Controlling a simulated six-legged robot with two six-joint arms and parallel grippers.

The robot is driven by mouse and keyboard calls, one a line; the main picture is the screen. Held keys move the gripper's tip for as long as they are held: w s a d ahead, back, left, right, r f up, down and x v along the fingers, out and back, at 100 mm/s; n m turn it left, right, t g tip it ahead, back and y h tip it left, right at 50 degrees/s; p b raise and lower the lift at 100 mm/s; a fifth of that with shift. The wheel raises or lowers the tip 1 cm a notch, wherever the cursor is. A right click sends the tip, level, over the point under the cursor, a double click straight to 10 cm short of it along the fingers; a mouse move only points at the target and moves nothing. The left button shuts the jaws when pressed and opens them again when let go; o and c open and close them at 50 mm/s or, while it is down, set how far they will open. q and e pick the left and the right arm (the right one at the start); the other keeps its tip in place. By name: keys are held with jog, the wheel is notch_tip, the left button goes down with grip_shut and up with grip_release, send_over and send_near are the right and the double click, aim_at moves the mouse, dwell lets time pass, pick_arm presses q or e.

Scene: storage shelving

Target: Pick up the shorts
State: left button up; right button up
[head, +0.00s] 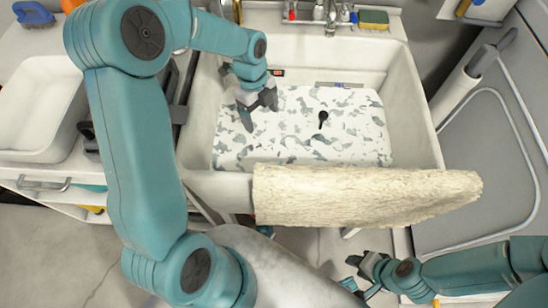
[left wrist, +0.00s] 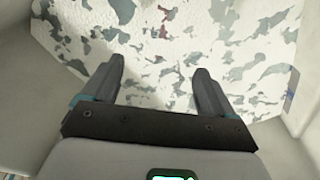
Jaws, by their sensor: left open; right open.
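A white cloth with a grey camouflage pattern (head: 290,135), which looks like the shorts, lies spread flat over the bottom of the sink. Its outline as shorts is not clear. It also fills the upper part of the left wrist view (left wrist: 215,45). My left gripper (head: 257,108) is inside the sink, over the cloth's upper left part. Its two fingers are apart with nothing between them, and the left wrist view shows the open gap (left wrist: 158,80) over the cloth. Whether the fingertips touch the cloth is unclear. My right gripper (head: 362,272) is open, low in front of the sink, away from the cloth.
A cream fluffy towel (head: 350,196) hangs over the front rim of the sink (head: 415,110). A small black object (head: 322,118) lies on the cloth. A faucet (head: 331,20) and a sponge (head: 374,18) are at the back. A white tub (head: 40,105) stands left.

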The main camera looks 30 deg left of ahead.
pick_arm(q)
jog(key=f, duration=0.1)
jog(key=b, duration=0.3)
send_over(268, 150)
jog(key=a, duration=0.1)
notch_tip(268, 150, down, 9)
jog(key=shift+w+a+r, duration=0.1)
jog(key=shift+a, duration=0.05)
jog(key=shift+f, duration=0.55)
jog(key=f, duration=0.2)
jog(key=d+f+b, duration=0.1)
jog(key=f, duration=0.2)
jog(key=shift+d+f+b, duration=0.1)
jog(key=shift+d+b, duration=0.1)
jog(key=shift+b, duration=0.1)
jog(key=shift+s, duration=0.2)
jog(key=shift+c, duration=1)
jog(key=c, duration=1.1)
notch_tip(268, 150, up, 20)
jog(key=p, duration=0.5)
jog(key=shift+c, duration=0.2)
